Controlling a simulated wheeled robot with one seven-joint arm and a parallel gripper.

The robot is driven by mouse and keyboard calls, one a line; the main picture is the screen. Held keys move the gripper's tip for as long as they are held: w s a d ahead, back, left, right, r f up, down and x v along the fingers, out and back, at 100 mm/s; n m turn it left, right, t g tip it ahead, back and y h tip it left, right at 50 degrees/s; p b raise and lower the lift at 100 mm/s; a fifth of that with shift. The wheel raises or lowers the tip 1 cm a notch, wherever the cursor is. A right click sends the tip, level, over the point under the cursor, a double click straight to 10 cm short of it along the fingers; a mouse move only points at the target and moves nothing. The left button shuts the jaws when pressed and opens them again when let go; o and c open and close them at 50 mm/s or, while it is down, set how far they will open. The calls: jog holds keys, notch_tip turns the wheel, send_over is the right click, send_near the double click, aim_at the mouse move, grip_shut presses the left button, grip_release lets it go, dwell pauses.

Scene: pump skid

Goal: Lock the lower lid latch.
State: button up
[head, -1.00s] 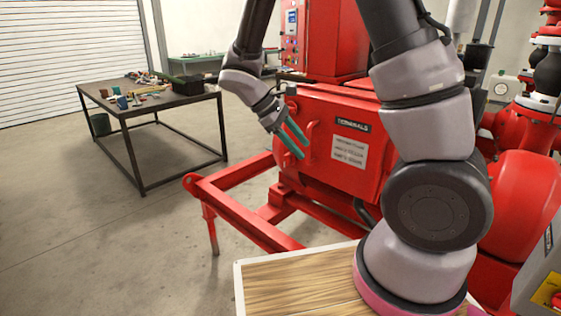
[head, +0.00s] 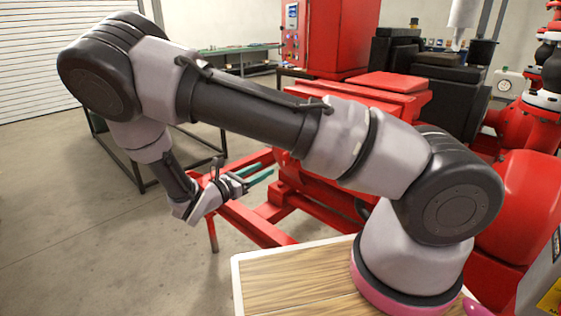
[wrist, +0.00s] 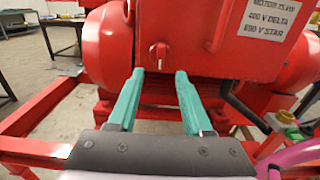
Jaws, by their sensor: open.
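The red terminal box (wrist: 200,28) fills the upper middle of the wrist view, with a white motor label (wrist: 264,17) on its lid. A small red latch-like fitting (wrist: 159,54) with a dark spot sits at the lid's lower edge. I take it for the lower lid latch; its position cannot be read clearly. My gripper (wrist: 159,72) is open with green fingers, and the fitting appears between and just beyond the fingertips. Contact is not visible. In the head view my gripper (head: 265,173) points right, low beside the box, whose lid is hidden behind my arm.
A red frame rail (head: 238,212) runs below my gripper. The red motor (wrist: 105,45) bulges to the left of the box in the wrist view. A dark table (wrist: 62,24) stands behind on the left. Open floor (head: 90,240) lies left of the skid.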

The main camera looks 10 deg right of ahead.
jog(key=x, duration=0.9)
grip_shut()
